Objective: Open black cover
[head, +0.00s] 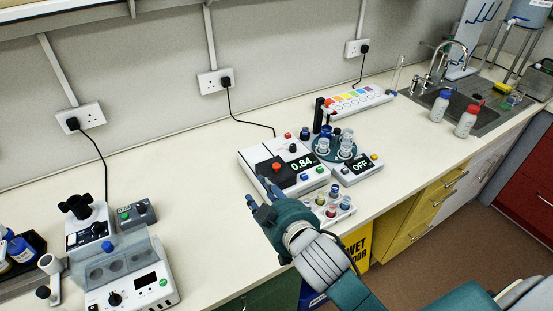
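The black cover (268,163) looks to be the dark panel on top of a white instrument (249,156) in the middle of the bench. A red knob stands on it, and it lies flat and looks shut. A display beside it reads 0.84. My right gripper (257,188) is at the front left edge of this instrument, close to the cover. Its fingers are apart with nothing seen between them. I cannot tell whether a fingertip touches the instrument. My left gripper is not in view.
A round vial holder (336,157) and a small box reading OFF (358,168) stand right of the instrument. A vial rack (331,208) is in front, near my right wrist. The bench between is clear.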

